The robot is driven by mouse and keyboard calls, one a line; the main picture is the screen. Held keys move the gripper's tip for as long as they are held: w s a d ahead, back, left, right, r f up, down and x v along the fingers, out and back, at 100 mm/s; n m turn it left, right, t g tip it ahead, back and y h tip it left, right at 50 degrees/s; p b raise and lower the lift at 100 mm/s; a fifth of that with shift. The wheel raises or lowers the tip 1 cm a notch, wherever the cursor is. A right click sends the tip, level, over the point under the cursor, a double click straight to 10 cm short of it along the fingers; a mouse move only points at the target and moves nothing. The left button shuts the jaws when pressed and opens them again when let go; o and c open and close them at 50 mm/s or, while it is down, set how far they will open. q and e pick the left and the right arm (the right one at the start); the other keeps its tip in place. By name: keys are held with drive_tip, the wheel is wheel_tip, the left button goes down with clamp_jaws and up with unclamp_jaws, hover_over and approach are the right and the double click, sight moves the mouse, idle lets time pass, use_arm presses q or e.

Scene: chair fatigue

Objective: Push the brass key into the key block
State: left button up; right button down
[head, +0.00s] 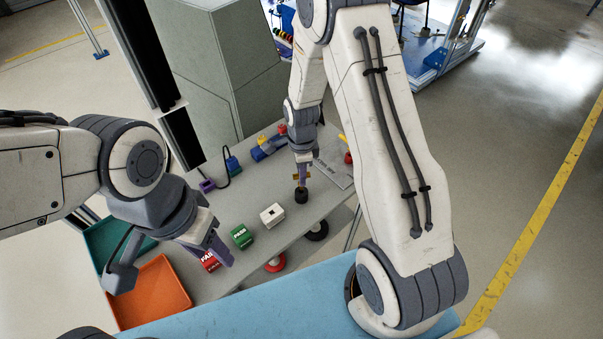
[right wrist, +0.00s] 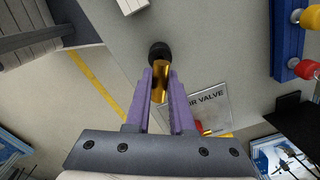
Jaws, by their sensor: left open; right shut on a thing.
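The brass key (right wrist: 160,80) is between the purple fingers of my right gripper (head: 301,178), which is shut on it. A black round piece (head: 301,195) is at the key's lower end, close to the grey table; I cannot tell whether it belongs to the key or is a holder. The key block (head: 272,215), white with a dark opening on top, stands left of and nearer than the key in the head view. Its edge shows at the top of the right wrist view (right wrist: 132,4). My left gripper (head: 220,254) is open and empty near the red block.
A green PASS block (head: 242,237) and a red FAIL block (head: 209,261) stand left of the key block. An orange tray (head: 152,293) and a green tray (head: 112,240) are at the left. A printed plate (head: 335,172) lies right of the key. A blue device (head: 268,146) is behind.

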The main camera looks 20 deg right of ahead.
drive_tip(key=shift+f+b, duration=1.25)
drive_tip(key=shift+f, duration=0.55)
drive_tip(key=c, duration=0.7)
unclamp_jaws()
drive_tip(key=shift+r, duration=0.1)
wheel_tip(320, 180, up, 10)
drive_tip(key=shift+r+b, duration=0.15)
drive_tip(key=shift+b, duration=0.45)
